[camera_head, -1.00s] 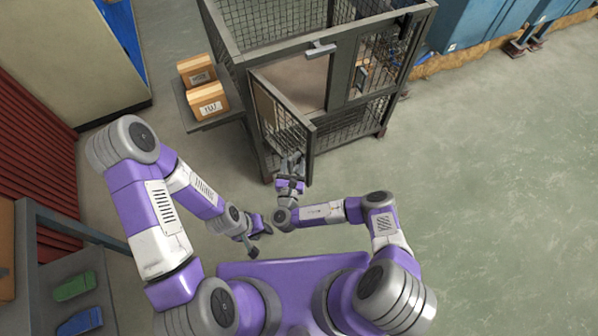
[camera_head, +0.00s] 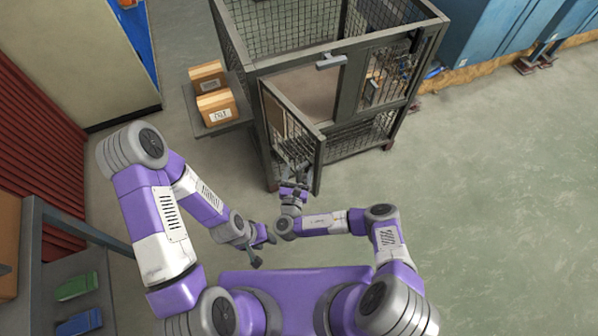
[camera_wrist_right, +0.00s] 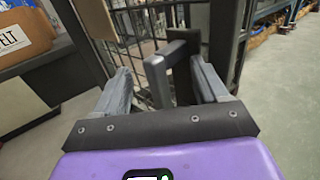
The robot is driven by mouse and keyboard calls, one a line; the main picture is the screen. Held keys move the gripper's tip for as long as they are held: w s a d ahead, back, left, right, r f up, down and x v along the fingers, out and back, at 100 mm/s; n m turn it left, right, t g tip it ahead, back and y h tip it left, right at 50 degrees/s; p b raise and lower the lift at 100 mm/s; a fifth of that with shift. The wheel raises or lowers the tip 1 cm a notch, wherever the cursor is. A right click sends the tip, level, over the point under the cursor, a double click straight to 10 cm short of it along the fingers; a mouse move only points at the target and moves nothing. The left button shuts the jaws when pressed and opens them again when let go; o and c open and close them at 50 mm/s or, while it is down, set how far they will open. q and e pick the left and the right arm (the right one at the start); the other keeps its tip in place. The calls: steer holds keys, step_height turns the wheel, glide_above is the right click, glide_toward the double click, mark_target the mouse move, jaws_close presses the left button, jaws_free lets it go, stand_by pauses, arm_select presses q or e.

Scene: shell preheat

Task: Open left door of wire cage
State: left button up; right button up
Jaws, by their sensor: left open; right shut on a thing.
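The wire cage (camera_head: 346,88) stands ahead in the head view, with a dark grey frame and mesh walls. Its left door (camera_head: 291,124) stands swung outward toward me, leaving the left opening uncovered. My right gripper (camera_head: 303,172) is at the door's outer free edge, low in front of the cage. In the right wrist view, the grey door handle (camera_wrist_right: 174,55) lies between its two fingers, and the gripper is shut on it. My left gripper (camera_head: 262,248) is open and empty, left of and below the right one, apart from the door.
Cardboard boxes (camera_head: 215,106) sit on a side shelf (camera_head: 227,126) left of the cage. A grey rack with green (camera_head: 77,286) and blue bins (camera_head: 80,323) is at lower left. Blue cabinets (camera_head: 495,38) stand at upper right. The floor (camera_head: 480,200) on the right is clear.

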steer(key=shift+w+a+r+y, duration=0.1)
steer(key=shift+a+r+y, duration=0.2)
steer(key=shift+a+r, duration=0.1)
step_height(320, 180, up, 9)
steer(key=p, duration=0.3)
steer(key=shift+d+p, duration=0.15)
steer(key=shift+p, duration=0.15)
steer(key=c, duration=0.4)
steer(key=shift+d+r, duration=0.25)
steer(key=shift+f, duration=0.1)
